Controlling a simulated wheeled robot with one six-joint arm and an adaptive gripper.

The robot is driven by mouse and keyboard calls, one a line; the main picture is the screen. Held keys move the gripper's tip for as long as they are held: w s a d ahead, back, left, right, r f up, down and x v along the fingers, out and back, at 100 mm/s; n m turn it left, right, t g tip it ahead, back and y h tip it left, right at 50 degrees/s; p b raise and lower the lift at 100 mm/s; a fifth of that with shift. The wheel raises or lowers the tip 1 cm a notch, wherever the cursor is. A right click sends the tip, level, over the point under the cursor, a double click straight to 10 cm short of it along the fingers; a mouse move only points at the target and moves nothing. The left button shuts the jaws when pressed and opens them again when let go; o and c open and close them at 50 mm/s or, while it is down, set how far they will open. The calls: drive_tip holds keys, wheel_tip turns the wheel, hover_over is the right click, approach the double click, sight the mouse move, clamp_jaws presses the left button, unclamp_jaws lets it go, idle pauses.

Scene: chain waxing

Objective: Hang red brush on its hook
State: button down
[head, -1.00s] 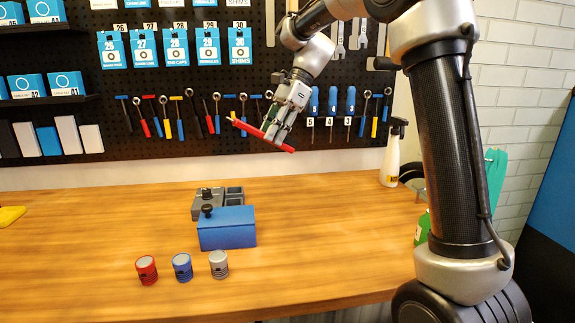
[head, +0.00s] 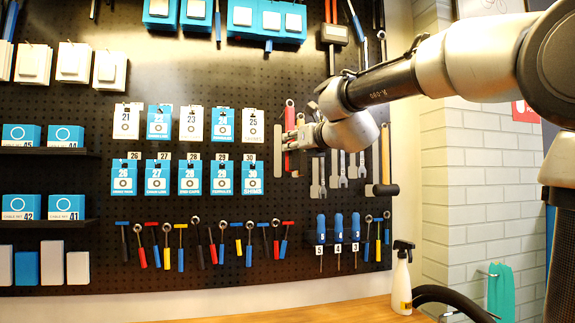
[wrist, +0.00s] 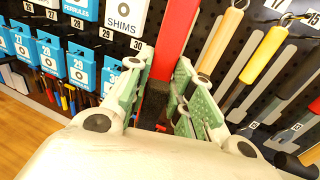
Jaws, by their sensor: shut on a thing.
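The red brush (head: 289,112) stands about upright in front of the black pegboard in the head view. In the wrist view the red handle (wrist: 177,38) runs up and away between the green finger pads of my gripper (wrist: 165,85). A dark part of the brush (wrist: 153,103) shows low between the fingers. I cannot make out which hook belongs to the brush, nor whether the brush touches the board.
A wooden-handled tool (wrist: 222,38) hangs right of the brush in the wrist view. Wrenches (head: 343,170) and a hammer-like tool (head: 382,189) hang right of my gripper. Blue screwdrivers (head: 338,228) hang below. A spray bottle (head: 402,280) stands on the bench.

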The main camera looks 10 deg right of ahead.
drive_tip(key=w, duration=1)
drive_tip(key=shift+w+f, duration=0.35)
drive_tip(key=shift+f, duration=0.1)
idle(0.5)
idle(0.7)
drive_tip(key=c, duration=1.2)
unclamp_jaws()
drive_tip(key=shift+o, duration=0.2)
drive_tip(key=shift+s, duration=0.1)
drive_tip(key=v, duration=0.8)
drive_tip(key=shift+s+d, duration=0.2)
drive_tip(key=shift+s, duration=0.2)
